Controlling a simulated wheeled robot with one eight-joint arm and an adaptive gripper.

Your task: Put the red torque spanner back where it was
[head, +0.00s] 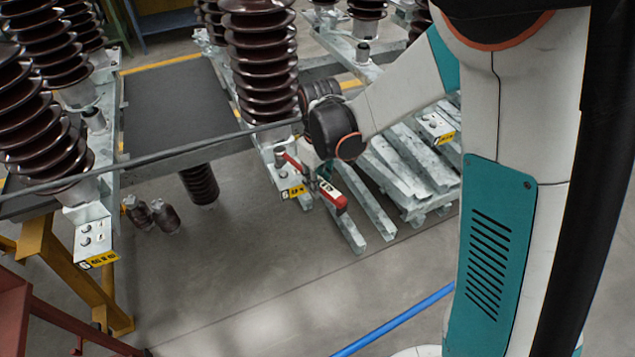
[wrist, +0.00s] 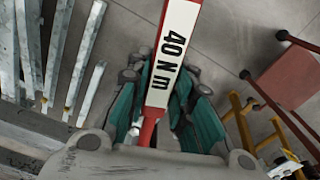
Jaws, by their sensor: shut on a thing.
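The red torque spanner (head: 333,196) is in my gripper (head: 320,174), in the middle of the head view. One red end points down and right; another red part shows up-left of the gripper, close to an insulator's base plate. I cannot tell whether it touches the plate. In the wrist view the spanner (wrist: 176,50) shows a white panel marked "40 N m" and runs between the teal fingers of my gripper (wrist: 163,98). The fingers are shut on it. The spanner's original place cannot be made out.
Brown ribbed insulators (head: 262,60) stand on steel frames around the gripper. Galvanised bars (head: 400,170) lie on the right. A grey cable (head: 150,160) crosses at left. A red structure (head: 15,310) and yellow legs (head: 60,265) stand lower left. The floor (head: 240,270) in front is mostly clear.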

